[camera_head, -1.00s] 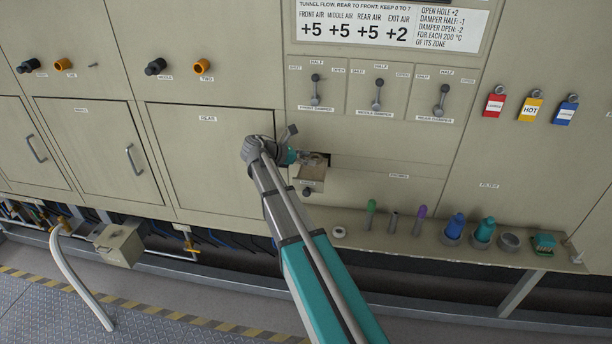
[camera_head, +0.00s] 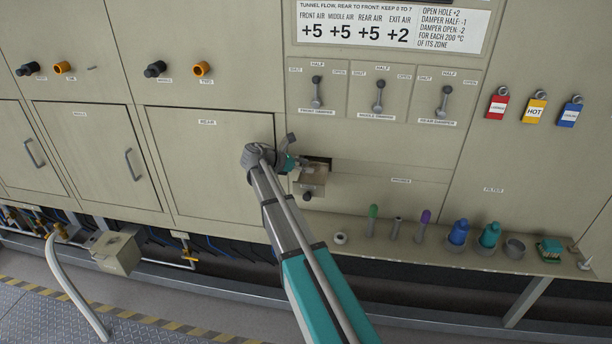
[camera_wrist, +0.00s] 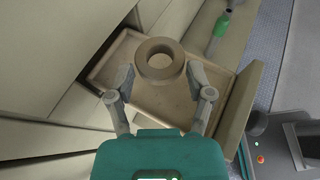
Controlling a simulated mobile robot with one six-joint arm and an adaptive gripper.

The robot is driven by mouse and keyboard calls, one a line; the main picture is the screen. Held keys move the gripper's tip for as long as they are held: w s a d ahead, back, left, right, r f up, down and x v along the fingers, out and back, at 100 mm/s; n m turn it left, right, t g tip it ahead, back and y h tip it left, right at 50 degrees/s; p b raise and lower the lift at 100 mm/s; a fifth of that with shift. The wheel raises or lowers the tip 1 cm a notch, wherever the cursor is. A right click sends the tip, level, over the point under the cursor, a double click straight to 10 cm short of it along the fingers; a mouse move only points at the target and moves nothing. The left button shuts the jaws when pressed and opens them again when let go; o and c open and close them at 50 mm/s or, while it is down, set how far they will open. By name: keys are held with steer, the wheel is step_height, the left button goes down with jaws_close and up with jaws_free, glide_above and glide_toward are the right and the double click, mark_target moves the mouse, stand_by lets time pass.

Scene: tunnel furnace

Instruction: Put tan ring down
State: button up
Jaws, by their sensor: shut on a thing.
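The tan ring (camera_wrist: 160,77) is a thick, round collar with an open hole. It sits between the fingertips of my gripper (camera_wrist: 161,72), which is shut on it. In the wrist view both are over a shallow open drawer (camera_wrist: 165,105) with a light brown inside. I cannot tell whether the ring touches the drawer floor. In the head view my gripper (camera_head: 292,162) is at the small drawer (camera_head: 308,190), pulled out of the panel. The ring cannot be made out there.
Damper levers (camera_head: 378,96) are above. A box (camera_head: 117,252) hangs low at left.

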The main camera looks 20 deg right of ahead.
mark_target(305, 179)
steer(key=shift+w+f+b, duration=0.15)
steer(key=shift+f+b, duration=1.3)
steer(key=shift+f, duration=0.3)
steer(key=shift+f, duration=0.1)
steer(key=o, duration=0.8)
steer(key=shift+a+r, duration=0.1)
steer(key=shift+r, duration=0.15)
steer(key=shift+p+v, duration=2.3)
steer(key=shift+v, duration=3.6)
